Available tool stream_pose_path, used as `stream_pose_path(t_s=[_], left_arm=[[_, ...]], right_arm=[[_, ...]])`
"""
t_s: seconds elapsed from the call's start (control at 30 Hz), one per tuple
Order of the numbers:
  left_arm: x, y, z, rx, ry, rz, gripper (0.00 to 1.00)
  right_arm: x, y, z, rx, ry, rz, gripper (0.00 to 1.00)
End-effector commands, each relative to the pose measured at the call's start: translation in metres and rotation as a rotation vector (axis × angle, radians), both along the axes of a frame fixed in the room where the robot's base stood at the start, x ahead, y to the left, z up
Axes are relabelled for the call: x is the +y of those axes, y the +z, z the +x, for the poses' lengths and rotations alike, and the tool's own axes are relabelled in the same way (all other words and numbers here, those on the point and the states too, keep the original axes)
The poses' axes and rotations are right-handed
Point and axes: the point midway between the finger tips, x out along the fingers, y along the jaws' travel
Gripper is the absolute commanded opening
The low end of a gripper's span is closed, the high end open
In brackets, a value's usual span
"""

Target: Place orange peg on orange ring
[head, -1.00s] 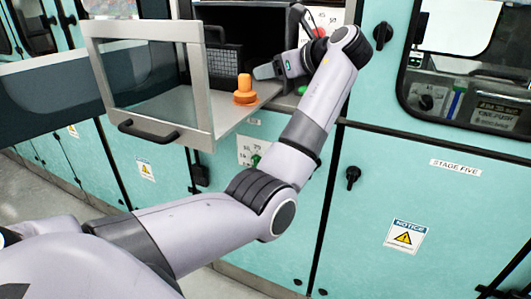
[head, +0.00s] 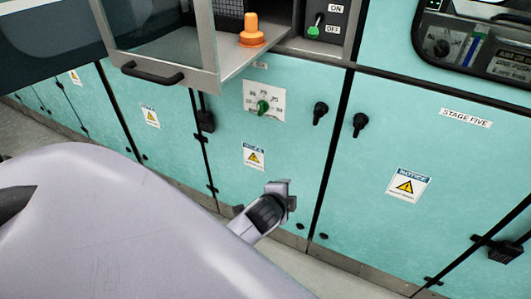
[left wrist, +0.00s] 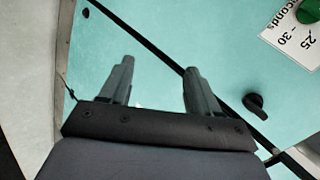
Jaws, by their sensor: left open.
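The orange peg (head: 251,22) stands upright on the metal shelf behind the open glass door. The wider orange ring (head: 252,40) is at its foot, and the peg appears seated in it. My left gripper (left wrist: 158,68) is open and empty in the left wrist view, with both fingers apart in front of the teal cabinet. In the head view my left arm's far end is low, in front of the cabinet and well below the shelf; its fingers cannot be made out there. My right gripper is not in view.
The glass door (head: 160,45) with a black handle (head: 152,75) hangs open left of the shelf. An on/off switch (head: 316,25) is right of it. A dial (head: 263,106) and black knobs (head: 320,112) are on the cabinet front below.

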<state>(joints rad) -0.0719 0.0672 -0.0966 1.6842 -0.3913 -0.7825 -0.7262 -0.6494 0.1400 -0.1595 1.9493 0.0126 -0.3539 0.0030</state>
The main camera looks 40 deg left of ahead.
Motion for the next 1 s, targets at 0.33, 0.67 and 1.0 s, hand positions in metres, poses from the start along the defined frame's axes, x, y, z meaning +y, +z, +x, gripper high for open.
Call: stream_pose_path(t_s=[0.33,0.67,1.0], left_arm=[[-0.066,-0.041,-0.140,-0.060,0.219,-0.772,0.62],[-0.082,-0.036,-0.178,-0.060,0.335,-1.026,0.62],[-0.082,-0.036,-0.178,-0.061,0.333,-1.020,0.62]], right_arm=[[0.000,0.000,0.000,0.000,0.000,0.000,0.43],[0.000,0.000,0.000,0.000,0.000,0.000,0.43],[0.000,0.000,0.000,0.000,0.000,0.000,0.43]])
